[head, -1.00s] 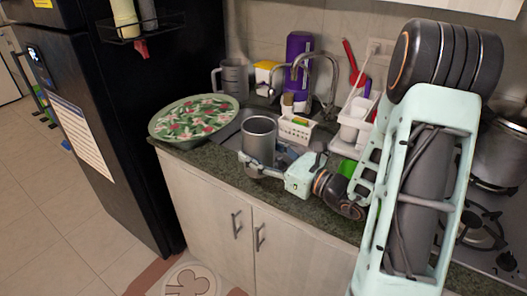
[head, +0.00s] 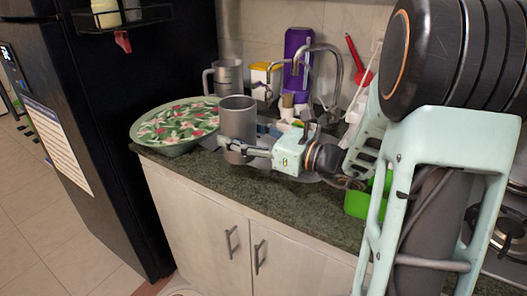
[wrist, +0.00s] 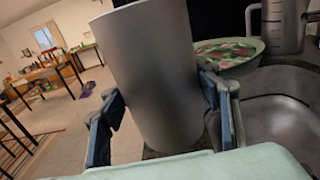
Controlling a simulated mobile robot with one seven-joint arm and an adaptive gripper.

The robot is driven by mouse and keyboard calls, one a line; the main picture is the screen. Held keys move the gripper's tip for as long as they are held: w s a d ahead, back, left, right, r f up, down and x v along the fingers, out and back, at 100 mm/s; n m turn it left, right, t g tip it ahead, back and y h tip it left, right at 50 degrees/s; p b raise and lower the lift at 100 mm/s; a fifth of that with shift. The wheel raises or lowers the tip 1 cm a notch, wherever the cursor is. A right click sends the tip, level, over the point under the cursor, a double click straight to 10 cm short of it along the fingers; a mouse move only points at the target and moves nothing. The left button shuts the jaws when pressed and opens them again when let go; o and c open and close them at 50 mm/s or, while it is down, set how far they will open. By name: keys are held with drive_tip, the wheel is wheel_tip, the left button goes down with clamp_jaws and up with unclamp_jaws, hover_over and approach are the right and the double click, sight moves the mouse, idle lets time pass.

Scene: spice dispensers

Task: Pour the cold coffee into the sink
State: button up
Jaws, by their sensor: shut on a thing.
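My gripper (head: 245,150) is shut on a grey metal cup (head: 238,118). The cup is upright or nearly so, above the counter's front edge. In the wrist view the cup (wrist: 158,75) stands between the two blue-padded fingers. I cannot see into the cup, so its contents are hidden. The metal sink basin (wrist: 285,105) shows to the right of the cup in the wrist view. In the head view my gripper and arm hide most of the sink, and the curved faucet (head: 338,75) rises behind them.
A floral tray (head: 180,122) lies on the counter left of the cup. A grey mug (head: 227,77), a yellow-white box (head: 262,80) and a purple bottle (head: 297,60) stand at the back. A green container (head: 358,203) is right. A black fridge (head: 130,130) stands left.

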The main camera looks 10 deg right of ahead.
drive_tip(key=shift+m+p, duration=0.4)
drive_tip(key=shift+p, duration=0.3)
drive_tip(key=shift+w+d+f+m+p, duration=0.15)
drive_tip(key=shift+m+p, duration=0.35)
drive_tip(key=shift+p, duration=0.05)
drive_tip(key=m+p, duration=0.1)
drive_tip(key=r+p, duration=0.1)
drive_tip(key=p, duration=0.1)
drive_tip(key=shift+w+d+m+g, duration=0.2)
drive_tip(key=shift+m+g, duration=0.1)
drive_tip(key=shift+m, duration=0.1)
drive_tip(key=shift+w+d+f+m+p, duration=0.25)
drive_tip(key=shift+w+m+p, duration=0.1)
drive_tip(key=shift+m+p, duration=0.6)
drive_tip(key=shift+w+d+f+m+p, duration=0.2)
drive_tip(key=shift+w+m+p, duration=0.1)
drive_tip(key=shift+m+p, duration=0.65)
drive_tip(key=shift+s+a+f+m+g+p, duration=0.1)
drive_tip(key=shift+f+m+g+p, duration=0.1)
drive_tip(key=shift+m+p, duration=0.35)
drive_tip(key=shift+f+m+g+p, duration=0.1)
drive_tip(key=shift+m+g+p, duration=0.1)
drive_tip(key=shift+m+p, duration=0.35)
drive_tip(key=shift+m+p, duration=0.3)
drive_tip(key=shift+f+m, duration=0.8)
drive_tip(key=shift+f+m+g+p, duration=0.1)
drive_tip(key=shift+m+g+p, duration=0.2)
drive_tip(key=shift+m+p, duration=0.4)
